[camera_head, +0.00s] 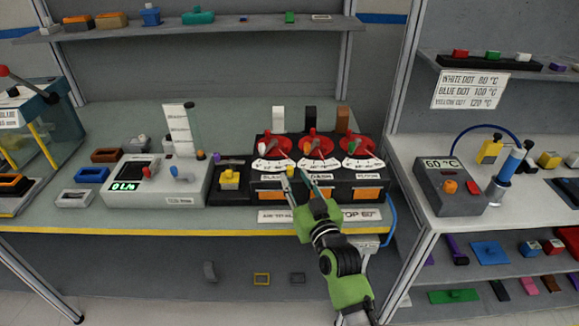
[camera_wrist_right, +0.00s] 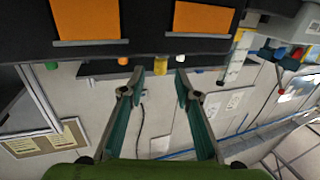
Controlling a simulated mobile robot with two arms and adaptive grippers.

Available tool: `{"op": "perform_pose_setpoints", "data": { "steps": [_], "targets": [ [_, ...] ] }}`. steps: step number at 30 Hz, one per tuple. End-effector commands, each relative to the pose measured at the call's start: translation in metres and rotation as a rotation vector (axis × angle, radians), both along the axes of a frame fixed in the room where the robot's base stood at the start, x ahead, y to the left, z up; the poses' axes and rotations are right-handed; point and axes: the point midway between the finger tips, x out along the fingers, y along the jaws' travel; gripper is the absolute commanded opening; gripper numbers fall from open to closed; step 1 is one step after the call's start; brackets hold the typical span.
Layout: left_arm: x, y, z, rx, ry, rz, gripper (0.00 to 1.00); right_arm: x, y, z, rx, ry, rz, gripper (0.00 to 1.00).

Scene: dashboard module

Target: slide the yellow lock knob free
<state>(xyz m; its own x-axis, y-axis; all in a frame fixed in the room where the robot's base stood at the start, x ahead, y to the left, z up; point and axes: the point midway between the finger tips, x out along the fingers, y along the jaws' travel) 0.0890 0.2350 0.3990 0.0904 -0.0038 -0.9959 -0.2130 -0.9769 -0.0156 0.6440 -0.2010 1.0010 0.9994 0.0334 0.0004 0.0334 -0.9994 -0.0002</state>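A yellow knob (camera_head: 229,174) stands on a small dark box with a grey plate, just left of the black dashboard module (camera_head: 340,178). In the head view my right gripper (camera_head: 297,179) is open in front of the module, to the right of that knob and apart from it. In the right wrist view the open gripper (camera_wrist_right: 160,72) has nothing between its fingers. A small yellow-orange knob (camera_wrist_right: 123,60) shows there beside the left finger; I cannot tell if it is the same knob. My left gripper is not in view.
The module carries red dials (camera_head: 319,145) and orange panels (camera_head: 270,195). A white device with a green display (camera_head: 128,186) stands to the left. A temperature unit (camera_head: 449,187) stands on the right bench. The table's yellow front edge (camera_head: 120,230) runs below.

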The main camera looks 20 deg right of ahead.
Motion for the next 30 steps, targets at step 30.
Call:
{"op": "perform_pose_setpoints", "data": {
  "steps": [30],
  "targets": [
    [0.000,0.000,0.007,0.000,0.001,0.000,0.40,0.048,0.000,-0.001,-0.001,0.001,0.000,0.00]
  ]
}}
